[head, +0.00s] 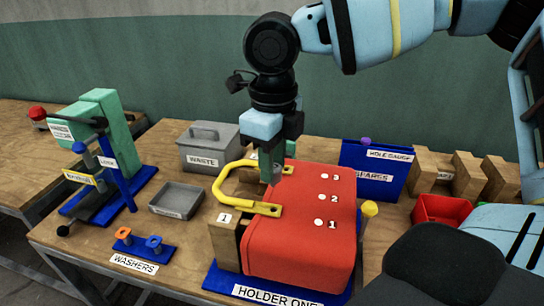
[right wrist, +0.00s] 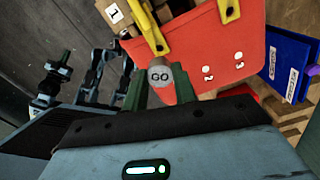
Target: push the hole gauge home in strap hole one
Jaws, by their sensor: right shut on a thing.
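A red strap block (head: 295,235) with a yellow handle (head: 222,185) lies in the blue holder one (head: 222,282). White hole spots marked 1 (head: 318,222), 2 (head: 320,197) and 3 (head: 323,176) run along it. My right gripper (head: 271,168) is over the block's handle side in the head view, pointing down. In the right wrist view its green fingers are shut on a grey round hole gauge (right wrist: 160,77) marked GO. Holes 2 (right wrist: 205,68) and 3 (right wrist: 238,56) show beside it there; hole 1 is hidden. The gauge's lower end is hidden.
A wooden block marked 1 (head: 225,238) stands at the holder's left. A grey waste box (head: 208,150), grey tray (head: 178,199), green press (head: 118,150) and washers stand (head: 145,246) are left.

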